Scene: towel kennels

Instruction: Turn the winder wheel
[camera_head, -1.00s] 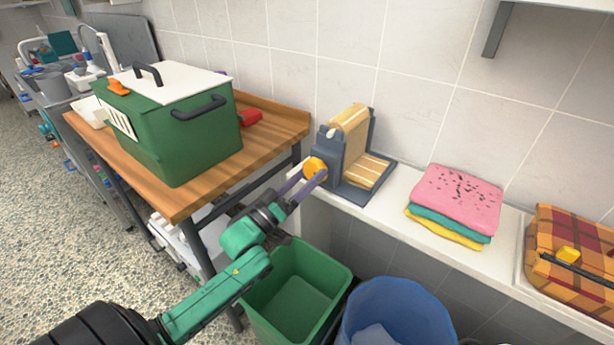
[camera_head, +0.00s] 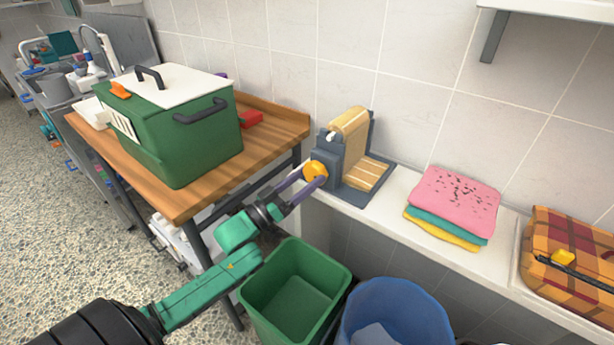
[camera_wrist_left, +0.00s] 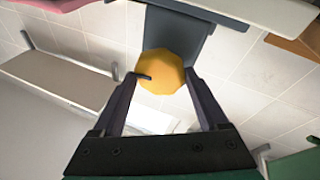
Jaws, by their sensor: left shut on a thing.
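The winder is a blue-grey stand (camera_head: 357,194) with a roll of tan striped cloth (camera_head: 350,128) on it, at the back of the white ledge. Its yellow wheel (camera_head: 315,171) faces my left arm. My left gripper (camera_head: 314,178) is shut on the yellow wheel, with a purple finger on either side of it. In the left wrist view the wheel (camera_wrist_left: 162,72) sits between the fingertips, and a dark mark shows on its face. The far side of the wheel is hidden. My right gripper is not in view.
A green crate with a white lid (camera_head: 180,125) stands on the wooden table (camera_head: 200,195) to the left. Folded towels (camera_head: 455,205) and a plaid bag (camera_head: 570,260) lie on the ledge to the right. A green bin (camera_head: 295,290) and a blue bin (camera_head: 395,315) stand below.

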